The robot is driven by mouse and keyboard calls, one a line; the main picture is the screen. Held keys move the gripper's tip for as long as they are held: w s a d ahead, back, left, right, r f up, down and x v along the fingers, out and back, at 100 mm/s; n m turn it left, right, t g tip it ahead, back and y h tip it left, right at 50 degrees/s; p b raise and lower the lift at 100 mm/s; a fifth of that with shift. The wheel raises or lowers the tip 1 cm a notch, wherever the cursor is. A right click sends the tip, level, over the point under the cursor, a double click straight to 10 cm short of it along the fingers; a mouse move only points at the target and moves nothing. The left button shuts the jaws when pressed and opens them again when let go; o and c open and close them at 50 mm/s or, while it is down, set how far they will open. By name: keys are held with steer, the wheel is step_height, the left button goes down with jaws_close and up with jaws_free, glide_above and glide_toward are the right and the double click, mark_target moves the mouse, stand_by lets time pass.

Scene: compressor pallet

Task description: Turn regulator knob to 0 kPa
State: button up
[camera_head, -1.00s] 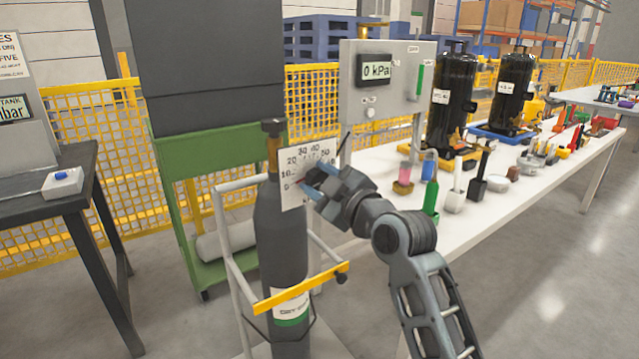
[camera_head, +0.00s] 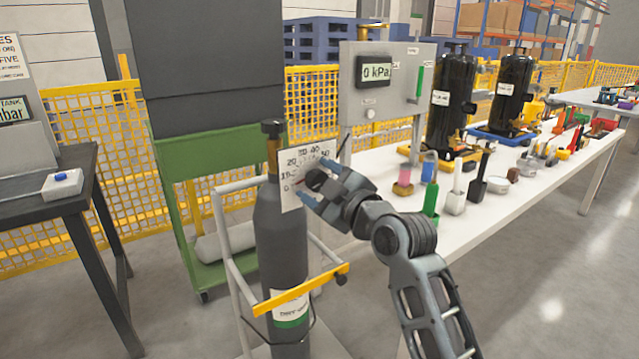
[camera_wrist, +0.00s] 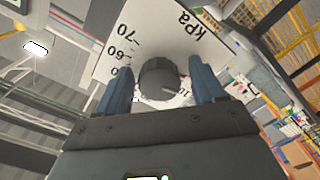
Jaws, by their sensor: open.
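The regulator knob (camera_wrist: 159,78) is dark and round, with a light pointer line on its face. It stands in front of a white dial plate (camera_wrist: 150,35) marked in kPa. My gripper (camera_wrist: 161,88) is open, with one blue finger on each side of the knob. Gaps show between the knob and both fingers. In the head view my gripper (camera_head: 316,180) is at the plate's right side. The lower dial numbers are partly hidden.
A grey panel (camera_head: 350,95) with a display (camera_head: 377,71) reading 0 kPa stands behind. The cylinder sits in a cart with a yellow bar (camera_head: 300,290). A white table (camera_head: 480,212) with several tools and black tanks extends to the right. A dark table (camera_head: 70,200) is at left.

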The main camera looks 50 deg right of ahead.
steer(key=v, duration=0.8)
stand_by(0.6)
steer(key=s+a+f+m+g+y+p, duration=0.1)
steer(key=s+a+f+m+y+p, duration=0.15)
steer(key=s+a+f, duration=0.8)
steer(key=s+a+r+m+y+p, duration=0.1)
steer(key=s+a, duration=0.4)
steer(key=s, duration=0.4)
steer(key=s+a+r+m+g+y+p, duration=0.1)
steer(key=s+a, duration=0.4)
steer(key=s, duration=0.5)
steer(key=shift+s+r+m+g+p, duration=0.15)
steer(key=shift+r+m+g+p, duration=0.15)
steer(key=shift+r+m+p, duration=0.45)
steer(key=shift+a+f+y, duration=0.1)
steer(key=shift+a+y, duration=0.05)
steer(key=shift+y, duration=0.1)
steer(key=shift+c, duration=0.4)
